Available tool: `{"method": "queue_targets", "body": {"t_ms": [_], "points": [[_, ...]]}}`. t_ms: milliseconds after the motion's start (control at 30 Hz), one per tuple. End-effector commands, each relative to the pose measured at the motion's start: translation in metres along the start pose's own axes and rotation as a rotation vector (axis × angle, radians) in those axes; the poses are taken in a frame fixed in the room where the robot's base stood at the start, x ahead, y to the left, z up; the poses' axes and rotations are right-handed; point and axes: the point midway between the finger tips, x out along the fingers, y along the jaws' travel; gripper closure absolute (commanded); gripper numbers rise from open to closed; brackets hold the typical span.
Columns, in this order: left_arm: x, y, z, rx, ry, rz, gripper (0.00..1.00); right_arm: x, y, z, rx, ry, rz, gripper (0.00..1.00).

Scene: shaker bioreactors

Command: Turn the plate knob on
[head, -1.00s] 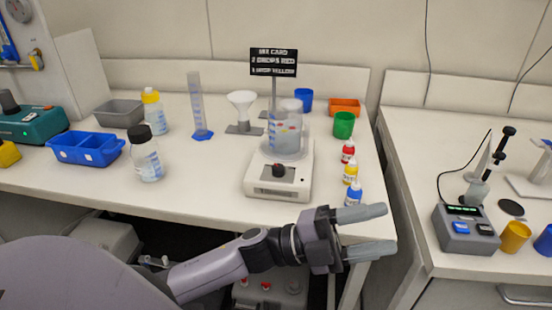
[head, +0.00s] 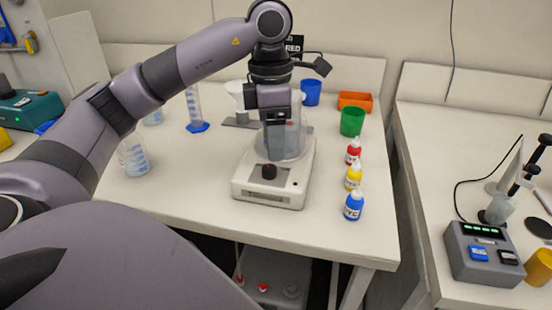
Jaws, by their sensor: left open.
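The stirring plate (head: 272,194) is a white box on the bench. A clear glass beaker (head: 296,142) stands on the plate, partly hidden by my left gripper. My left gripper (head: 273,148) points down in front of the beaker, just above and behind the knob in the picture, with its fingers overlapping the beaker. It looks empty, and I see no contact with the knob. My right gripper is not in view.
Dropper bottles in red (head: 353,151), yellow (head: 353,175) and blue (head: 354,206) stand right of the plate. A green cup (head: 352,122) and an orange tray (head: 355,101) are behind them. A clear bottle (head: 134,158) is at left. The bench front is clear.

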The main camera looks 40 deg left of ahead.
Motion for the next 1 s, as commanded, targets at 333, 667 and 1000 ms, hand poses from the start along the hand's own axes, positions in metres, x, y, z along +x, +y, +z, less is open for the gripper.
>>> {"method": "queue_targets", "body": {"t_ms": [333,667,1000], "points": [[0.020,0.009,-0.010,-0.023,0.029,0.038,0.43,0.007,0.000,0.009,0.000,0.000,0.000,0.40],[0.060,0.011,-0.011,-0.023,0.025,0.039,0.43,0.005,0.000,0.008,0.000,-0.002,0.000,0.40],[0.064,0.011,-0.011,-0.021,0.024,0.039,0.43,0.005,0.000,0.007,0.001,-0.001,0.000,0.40]]}}
